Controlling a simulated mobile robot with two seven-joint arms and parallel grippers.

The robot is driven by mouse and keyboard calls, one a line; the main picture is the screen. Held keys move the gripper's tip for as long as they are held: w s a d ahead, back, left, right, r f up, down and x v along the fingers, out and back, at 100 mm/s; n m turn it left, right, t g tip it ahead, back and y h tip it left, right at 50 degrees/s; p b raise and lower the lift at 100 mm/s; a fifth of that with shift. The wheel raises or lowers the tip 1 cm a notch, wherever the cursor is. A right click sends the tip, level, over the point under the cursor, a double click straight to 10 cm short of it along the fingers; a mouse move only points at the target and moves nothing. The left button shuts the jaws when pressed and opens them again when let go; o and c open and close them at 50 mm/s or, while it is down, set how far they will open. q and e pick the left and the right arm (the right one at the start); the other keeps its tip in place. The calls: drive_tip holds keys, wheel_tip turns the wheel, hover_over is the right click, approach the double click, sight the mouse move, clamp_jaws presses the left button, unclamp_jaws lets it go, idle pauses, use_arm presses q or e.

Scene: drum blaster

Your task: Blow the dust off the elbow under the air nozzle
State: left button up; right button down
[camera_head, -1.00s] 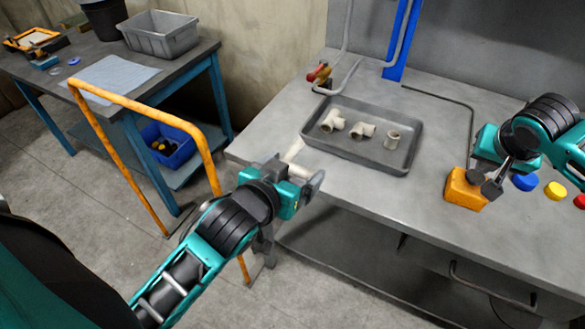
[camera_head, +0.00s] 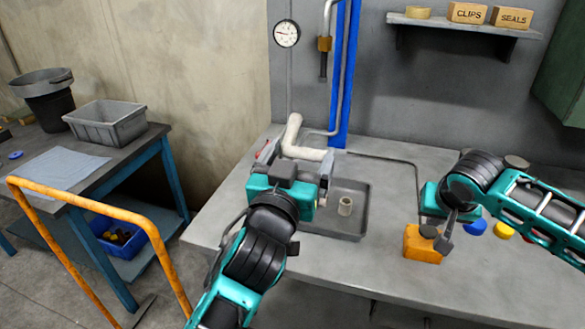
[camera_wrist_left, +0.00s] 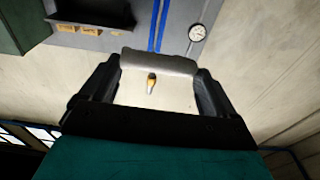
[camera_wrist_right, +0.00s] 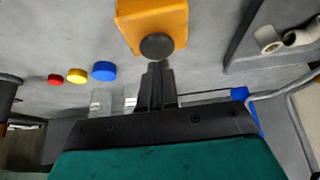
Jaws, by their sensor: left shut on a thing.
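The off-white pipe elbow (camera_head: 293,133) is held up in front of the back wall by my left gripper (camera_head: 292,178). In the left wrist view the elbow (camera_wrist_left: 160,63) spans between the two fingers and looks greyish. The brass-coloured air nozzle (camera_head: 324,45) points down from a pipe by the blue post, above and right of the elbow in the head view; it also shows in the left wrist view (camera_wrist_left: 151,78). They are apart. My right gripper (camera_wrist_right: 157,72) is shut and empty, its tips close to the black button (camera_wrist_right: 157,46) on the orange box (camera_head: 422,246). Whether they touch is unclear.
Blue, yellow and red buttons lie right of the orange box. A gauge (camera_head: 287,33) and blue post (camera_head: 343,70) stand behind. An orange rail (camera_head: 95,198) is at left.

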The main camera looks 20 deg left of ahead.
use_arm(q)
drive_tip(key=w, duration=1.1)
drive_tip(key=shift+w, duration=0.2)
use_arm(e)
drive_tip(key=shift+f, duration=1.15)
idle(2.0)
idle(1.5)
drive_tip(key=shift+r, duration=3.65)
